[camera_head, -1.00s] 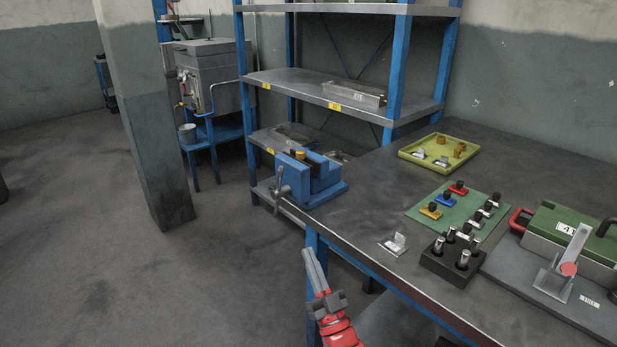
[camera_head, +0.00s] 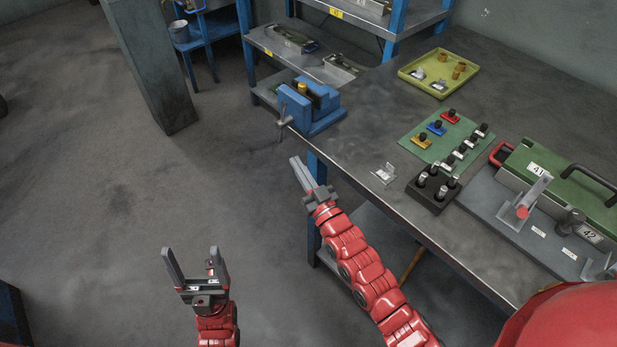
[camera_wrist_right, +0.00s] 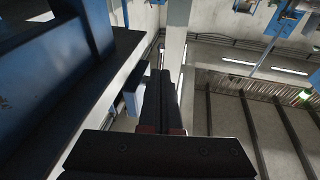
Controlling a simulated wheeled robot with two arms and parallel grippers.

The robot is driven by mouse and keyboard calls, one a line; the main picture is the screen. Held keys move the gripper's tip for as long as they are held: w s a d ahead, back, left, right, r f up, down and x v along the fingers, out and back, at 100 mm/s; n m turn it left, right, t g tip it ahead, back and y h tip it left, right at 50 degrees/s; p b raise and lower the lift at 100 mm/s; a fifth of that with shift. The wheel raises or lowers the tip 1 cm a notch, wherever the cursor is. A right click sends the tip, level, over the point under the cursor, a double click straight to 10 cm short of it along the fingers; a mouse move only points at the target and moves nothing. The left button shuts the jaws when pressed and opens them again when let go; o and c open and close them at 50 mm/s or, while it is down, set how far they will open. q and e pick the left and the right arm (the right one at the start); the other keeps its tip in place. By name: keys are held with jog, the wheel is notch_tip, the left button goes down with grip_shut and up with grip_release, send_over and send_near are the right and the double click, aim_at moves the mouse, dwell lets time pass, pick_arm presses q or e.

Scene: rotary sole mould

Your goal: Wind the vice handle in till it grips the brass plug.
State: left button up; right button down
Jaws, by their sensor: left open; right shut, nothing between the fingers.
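A blue vice (camera_head: 318,109) stands at the near left corner of the workbench. Its grey handle (camera_head: 283,119) hangs on the vice's left face, past the bench edge. The brass plug (camera_head: 303,89) shows upright at the vice's jaws; whether the jaws touch it cannot be told. My right gripper (camera_head: 298,168) is shut and empty, in front of the bench edge below the vice, apart from the handle. Its dark closed fingers (camera_wrist_right: 160,98) also show in the right wrist view. My left gripper (camera_head: 194,258) is open and empty over the floor at the lower left.
The bench holds a yellow tray (camera_head: 402,73) with brass pieces, a green mat (camera_head: 412,139), a black block (camera_head: 419,199) with pegs, a small metal piece (camera_head: 385,173) and a green-lidded mould (camera_head: 548,160). A pillar (camera_head: 150,70) stands left; floor before the bench is clear.

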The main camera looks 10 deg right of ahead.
aim_at(281, 138)
jog(key=x, duration=0.5)
jog(key=shift+r, duration=0.1)
jog(key=shift+w+a, duration=0.25)
jog(key=shift+w, duration=0.35)
jog(key=b, duration=0.2)
jog(key=w+t+b, duration=0.1)
jog(key=b, duration=0.2)
jog(key=shift+w+a+r+m+y, duration=0.15)
jog(key=shift+a+m+y, duration=0.15)
jog(key=shift+a, duration=0.1)
